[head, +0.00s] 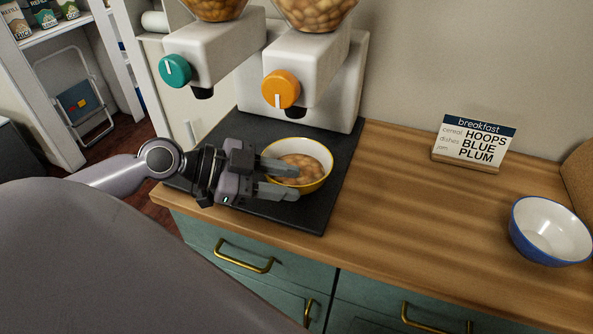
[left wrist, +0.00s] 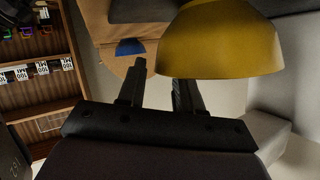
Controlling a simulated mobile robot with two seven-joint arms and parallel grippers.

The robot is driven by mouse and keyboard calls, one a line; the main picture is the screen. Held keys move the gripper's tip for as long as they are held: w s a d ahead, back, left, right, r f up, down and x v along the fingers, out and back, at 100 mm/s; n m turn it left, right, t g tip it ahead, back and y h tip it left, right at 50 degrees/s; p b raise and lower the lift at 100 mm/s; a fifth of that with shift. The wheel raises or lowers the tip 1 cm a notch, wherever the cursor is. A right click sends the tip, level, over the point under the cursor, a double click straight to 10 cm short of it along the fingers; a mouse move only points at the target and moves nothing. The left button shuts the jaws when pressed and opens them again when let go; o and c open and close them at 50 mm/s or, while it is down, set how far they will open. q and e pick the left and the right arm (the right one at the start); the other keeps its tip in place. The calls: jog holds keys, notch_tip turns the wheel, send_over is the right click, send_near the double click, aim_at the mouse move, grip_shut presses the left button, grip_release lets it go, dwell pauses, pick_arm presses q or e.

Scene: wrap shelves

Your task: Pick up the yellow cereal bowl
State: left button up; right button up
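The yellow cereal bowl (head: 316,185) stands upright on the dark mat (head: 340,160), with light brown cereal in it. My left gripper (head: 292,180) reaches it from the left with its fingers apart. The far finger lies over the inside of the bowl, and the near finger is outside, along the front wall. In the left wrist view the bowl (left wrist: 220,45) shows upside down and hides the tip of one finger of the left gripper (left wrist: 160,75). The other finger shows clear of the wall. My right gripper is not in view.
A cereal dispenser with a teal knob (head: 175,70) and an orange knob (head: 281,89) stands behind the bowl. A blue bowl (head: 549,232) and a breakfast sign (head: 475,143) are on the wooden counter (head: 400,220) to the right. The counter between is clear.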

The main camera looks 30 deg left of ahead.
pick_arm(q)
jog(key=shift+x, duration=1.15)
grip_shut()
jog(key=shift+r, duration=0.1)
